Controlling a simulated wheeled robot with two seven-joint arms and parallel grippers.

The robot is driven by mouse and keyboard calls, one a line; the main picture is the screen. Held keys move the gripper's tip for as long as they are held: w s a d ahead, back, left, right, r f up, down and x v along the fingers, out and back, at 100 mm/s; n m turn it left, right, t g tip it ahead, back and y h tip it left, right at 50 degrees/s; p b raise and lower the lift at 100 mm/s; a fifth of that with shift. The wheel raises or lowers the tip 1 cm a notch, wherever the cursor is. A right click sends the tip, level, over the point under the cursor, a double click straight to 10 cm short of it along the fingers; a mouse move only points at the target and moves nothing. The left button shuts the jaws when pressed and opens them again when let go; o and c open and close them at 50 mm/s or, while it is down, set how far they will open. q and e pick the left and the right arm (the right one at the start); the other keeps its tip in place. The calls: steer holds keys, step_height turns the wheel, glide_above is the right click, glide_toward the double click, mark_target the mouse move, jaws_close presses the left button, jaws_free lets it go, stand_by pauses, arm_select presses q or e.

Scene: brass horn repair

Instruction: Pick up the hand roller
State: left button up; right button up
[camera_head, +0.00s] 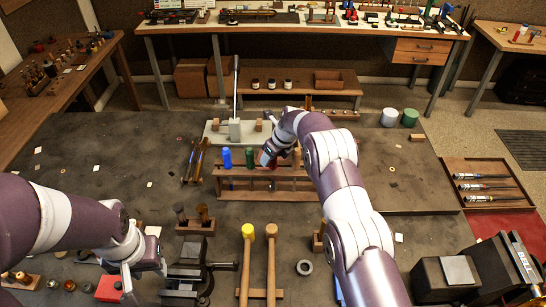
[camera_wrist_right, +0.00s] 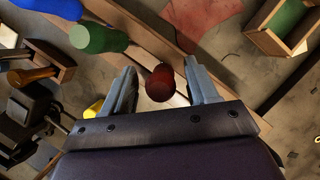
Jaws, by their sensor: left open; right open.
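A wooden rack (camera_head: 262,171) in the middle of the bench holds a blue handle (camera_head: 227,158) and a green handle (camera_head: 250,157). In the right wrist view, a dark red handle (camera_wrist_right: 160,82) stands between the two fingers of my right gripper (camera_wrist_right: 163,80), which is open. The red handle seems to be the hand roller's, but its working end is hidden. In the head view my right gripper (camera_head: 269,157) is at the rack's right part, partly covered by its own arm. My left gripper (camera_head: 133,286) is open and empty over the left front of the bench.
Beside the red handle, the green handle (camera_wrist_right: 98,39) and the blue handle (camera_wrist_right: 48,8) stand close. Two mallets (camera_head: 247,233) lie in front of the rack. A dark vise (camera_head: 190,262) is near my left gripper. A tray of tools (camera_head: 486,166) lies at the right.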

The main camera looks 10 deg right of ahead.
steer(key=shift+w+f, duration=0.25)
steer(key=shift+f, duration=0.45)
steer(key=shift+w+a+f, duration=0.15)
steer(key=c, duration=0.9)
jaws_close()
